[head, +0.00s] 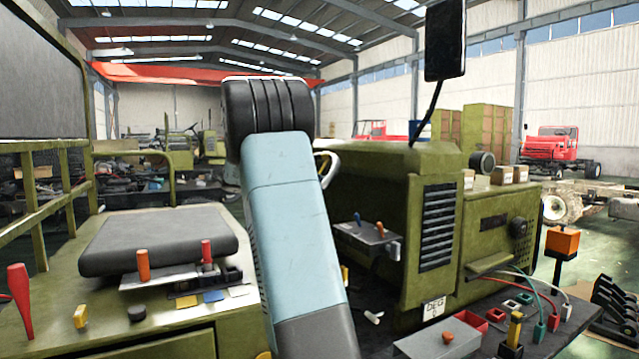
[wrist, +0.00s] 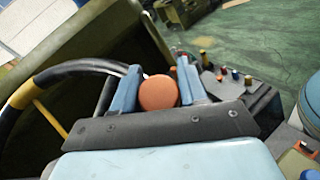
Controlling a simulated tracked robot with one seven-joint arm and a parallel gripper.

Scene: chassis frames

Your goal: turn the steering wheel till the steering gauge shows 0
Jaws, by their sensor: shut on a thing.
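The steering wheel (wrist: 58,74) shows in the wrist view as a dark curved rim at the left, with a pale stretch near my gripper and a yellow spoke. A small pale arc of the wheel (head: 330,168) shows in the head view beside my arm. My gripper (wrist: 159,82) has its two blue fingers on either side of a round orange-brown knob (wrist: 158,93) at the end of the visible rim, and it is shut on it. In the head view my arm hides the gripper and most of the wheel.
A dark seat (head: 158,241) and red and orange levers stand at the left. A lever box (head: 367,238) is right of my arm, by the green hood (head: 385,190). A mirror (head: 445,40) rises above it. Cables and switches fill the front right.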

